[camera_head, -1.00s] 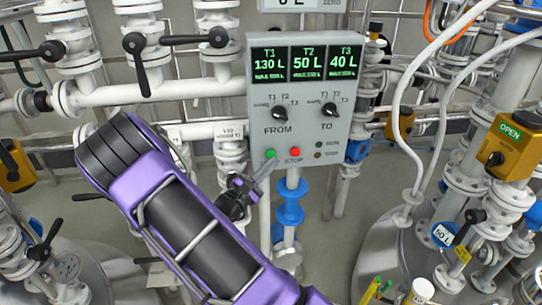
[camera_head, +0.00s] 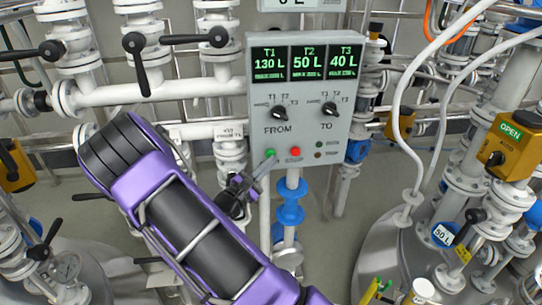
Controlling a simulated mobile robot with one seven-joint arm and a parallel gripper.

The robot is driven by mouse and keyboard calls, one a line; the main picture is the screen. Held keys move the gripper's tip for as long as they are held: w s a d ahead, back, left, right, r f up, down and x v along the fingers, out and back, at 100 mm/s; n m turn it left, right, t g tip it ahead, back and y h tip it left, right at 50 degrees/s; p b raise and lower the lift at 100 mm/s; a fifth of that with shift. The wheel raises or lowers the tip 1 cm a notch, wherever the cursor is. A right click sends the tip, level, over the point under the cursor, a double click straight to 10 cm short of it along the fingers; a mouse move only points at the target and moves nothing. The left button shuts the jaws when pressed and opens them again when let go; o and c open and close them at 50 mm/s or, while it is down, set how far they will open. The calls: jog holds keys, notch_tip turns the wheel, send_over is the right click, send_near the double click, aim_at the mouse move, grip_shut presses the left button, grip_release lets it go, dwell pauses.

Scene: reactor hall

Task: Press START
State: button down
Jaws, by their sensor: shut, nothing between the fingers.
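The control panel (camera_head: 258,120) is a grey box with three displays reading T1 130 L, T2 50 L and T3 40 L. Below them are the FROM knob (camera_head: 280,113) and the TO knob (camera_head: 329,109). The green START button (camera_head: 270,153) is at the panel's lower left, beside the red STOP button (camera_head: 295,152). My gripper (camera_head: 270,160) is shut and empty, its tip just below the green button. I cannot tell whether it touches the button. The label under the green button is hidden by the gripper.
White pipes and valves with black handles (camera_head: 138,62) fill the wall to the left. A yellow box marked OPEN (camera_head: 508,145) and a white hose (camera_head: 396,120) are at the right. A blue valve (camera_head: 290,212) is below the panel.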

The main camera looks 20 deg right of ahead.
jog(key=shift+w+d, duration=0.15)
jog(key=shift+w, duration=0.3)
dwell(0.6)
dwell(0.4)
jog(key=shift+s+a, duration=0.25)
jog(key=shift+s, duration=0.65)
jog(key=shift+s+a+p, duration=0.15)
jog(key=shift+s+a, duration=0.1)
jog(key=shift+s, duration=0.55)
jog(key=shift+s+a+p, duration=0.2)
jog(key=shift+s, duration=0.6)
jog(key=shift+s+a+p, duration=0.15)
jog(key=shift+s+a, duration=0.1)
jog(key=shift+s, duration=0.55)
